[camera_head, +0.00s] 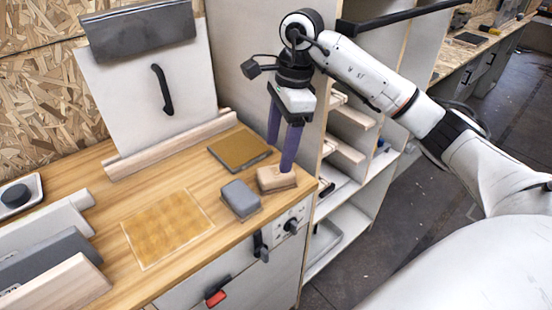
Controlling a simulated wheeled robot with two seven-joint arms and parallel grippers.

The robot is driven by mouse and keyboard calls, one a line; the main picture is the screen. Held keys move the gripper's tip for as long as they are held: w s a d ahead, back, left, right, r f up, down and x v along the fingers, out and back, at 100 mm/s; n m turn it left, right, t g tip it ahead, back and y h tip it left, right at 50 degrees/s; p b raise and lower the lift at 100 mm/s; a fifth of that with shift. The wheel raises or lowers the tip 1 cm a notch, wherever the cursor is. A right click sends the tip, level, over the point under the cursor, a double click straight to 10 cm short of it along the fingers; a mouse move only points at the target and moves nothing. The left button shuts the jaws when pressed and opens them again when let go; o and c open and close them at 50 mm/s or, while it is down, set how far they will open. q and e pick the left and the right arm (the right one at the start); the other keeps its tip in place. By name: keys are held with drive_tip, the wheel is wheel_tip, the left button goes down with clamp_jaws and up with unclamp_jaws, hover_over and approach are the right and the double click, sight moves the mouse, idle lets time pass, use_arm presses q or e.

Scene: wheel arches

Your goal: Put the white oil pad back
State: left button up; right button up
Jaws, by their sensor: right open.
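No pad that is plainly white shows on the wooden worktop (190,180). A pale tan block (270,185) with a darker lower layer lies near the worktop's right front corner; I cannot tell if it is the oil pad. My right gripper (280,157) is open, with its purple fingers pointing down at this block. One fingertip overlaps the block's top in the picture; contact is unclear, and the other finger is behind it. A grey block (240,197) lies just left of the tan one. My left gripper is not in view.
A brown square plate (240,149) lies behind the blocks, and a yellowish square panel (166,228) lies left of them. A white board (150,85) with a black handle stands behind. Long boards (45,262) and a dish (20,196) are at left. Shelves (345,200) stand at right.

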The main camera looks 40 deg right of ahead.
drive_tip(key=shift+s+d+r, duration=0.1)
drive_tip(key=shift+d+r, duration=0.05)
drive_tip(key=shift+r, duration=0.9)
drive_tip(key=shift+d+r, duration=0.15)
drive_tip(key=shift+r, duration=0.85)
